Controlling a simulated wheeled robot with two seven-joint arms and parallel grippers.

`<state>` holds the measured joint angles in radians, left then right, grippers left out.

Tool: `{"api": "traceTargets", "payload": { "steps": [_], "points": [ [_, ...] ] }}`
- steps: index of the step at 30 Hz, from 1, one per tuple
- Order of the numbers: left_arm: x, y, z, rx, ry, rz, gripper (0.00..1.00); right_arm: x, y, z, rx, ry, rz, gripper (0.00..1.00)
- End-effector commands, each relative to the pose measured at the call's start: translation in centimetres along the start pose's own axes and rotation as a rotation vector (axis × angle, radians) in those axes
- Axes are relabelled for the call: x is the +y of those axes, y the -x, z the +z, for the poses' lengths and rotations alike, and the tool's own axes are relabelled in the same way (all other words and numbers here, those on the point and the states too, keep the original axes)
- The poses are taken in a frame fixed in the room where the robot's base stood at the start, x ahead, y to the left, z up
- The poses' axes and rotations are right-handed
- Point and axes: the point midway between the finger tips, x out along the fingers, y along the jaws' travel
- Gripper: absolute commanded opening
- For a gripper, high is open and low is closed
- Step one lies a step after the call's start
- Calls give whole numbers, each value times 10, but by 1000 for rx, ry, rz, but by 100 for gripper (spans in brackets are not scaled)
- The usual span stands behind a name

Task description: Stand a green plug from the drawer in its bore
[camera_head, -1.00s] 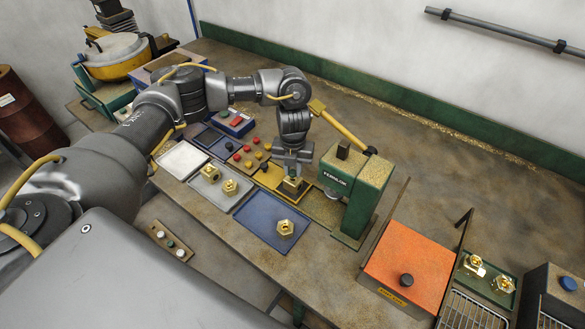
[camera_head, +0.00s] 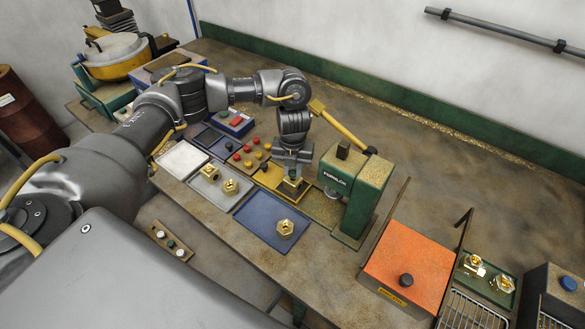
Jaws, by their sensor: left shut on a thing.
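My left gripper (camera_head: 291,174) points down at the brass block (camera_head: 291,187) on the yellow fixture (camera_head: 268,178), just left of the green press. It is shut on a small green plug, mostly hidden between the fingers and close above or at the block's top. I cannot tell whether the plug is inside the bore. The drawer (camera_head: 184,257) below the bench's front edge is open and holds several small plugs, pale and dark green. My right gripper is not in view.
The green press (camera_head: 361,195) with a yellow lever stands close right of my gripper. A blue tray (camera_head: 262,221) with a brass nut and a grey tray (camera_head: 213,200) with brass parts lie in front. An orange box (camera_head: 412,258) stands at right. The back bench is clear.

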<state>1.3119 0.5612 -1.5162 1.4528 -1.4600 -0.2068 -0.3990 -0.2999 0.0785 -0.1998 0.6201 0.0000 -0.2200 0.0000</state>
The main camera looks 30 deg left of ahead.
Motion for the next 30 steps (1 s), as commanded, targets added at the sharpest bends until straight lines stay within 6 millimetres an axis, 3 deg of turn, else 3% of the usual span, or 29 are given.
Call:
{"api": "traceTargets", "payload": {
  "steps": [30],
  "points": [
    [0, -6, 0, 0, 0, 0, 9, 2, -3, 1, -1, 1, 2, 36]
  ]
}}
